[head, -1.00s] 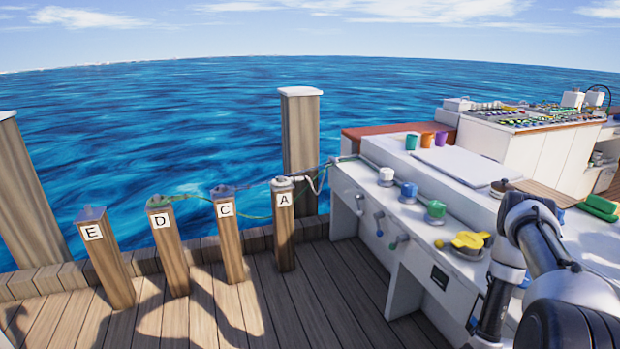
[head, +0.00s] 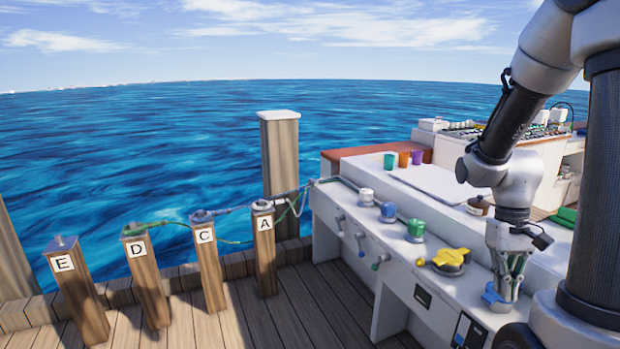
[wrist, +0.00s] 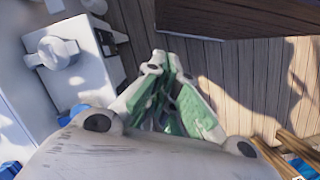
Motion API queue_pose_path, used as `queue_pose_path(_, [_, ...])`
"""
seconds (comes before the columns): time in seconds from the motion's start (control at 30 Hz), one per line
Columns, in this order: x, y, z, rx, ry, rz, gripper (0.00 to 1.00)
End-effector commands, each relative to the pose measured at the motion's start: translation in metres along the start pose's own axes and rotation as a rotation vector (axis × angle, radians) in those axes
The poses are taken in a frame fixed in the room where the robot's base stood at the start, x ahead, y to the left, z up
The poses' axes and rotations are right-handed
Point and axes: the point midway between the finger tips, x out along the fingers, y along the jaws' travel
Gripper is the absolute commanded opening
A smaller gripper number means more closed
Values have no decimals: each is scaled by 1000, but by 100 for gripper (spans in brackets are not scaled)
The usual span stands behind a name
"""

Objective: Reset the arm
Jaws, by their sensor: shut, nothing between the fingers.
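My arm (head: 515,120) is raised at the right of the head view and bends down to my gripper (head: 506,290). The gripper points downward at the front right part of the white console (head: 400,195), right of the yellow knob. In the wrist view my gripper (wrist: 165,115) has its green-padded fingers together, with nothing seen between them. A blue item (head: 494,298) shows by the fingertips in the head view; I cannot tell whether they touch it.
White, blue and green capped knobs and a yellow knob (head: 451,259) line the console. Three cups (head: 404,159) stand at the back. The wooden deck (head: 240,315) is clear.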

Motion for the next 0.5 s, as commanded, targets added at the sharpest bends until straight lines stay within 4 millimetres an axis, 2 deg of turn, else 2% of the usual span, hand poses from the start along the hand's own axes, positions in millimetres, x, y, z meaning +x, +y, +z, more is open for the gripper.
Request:
queue_pose_path(0.03, [-19,-7,14,-3,32,-3,0])
queue_pose_path(0.2, [-64,-27,59,-24,150,-23,0])
queue_pose_path(0.3, [-87,-37,77,-49,265,-35,0])
queue_pose_path(0.5, [-127,-50,100,-109,497,-47,0])
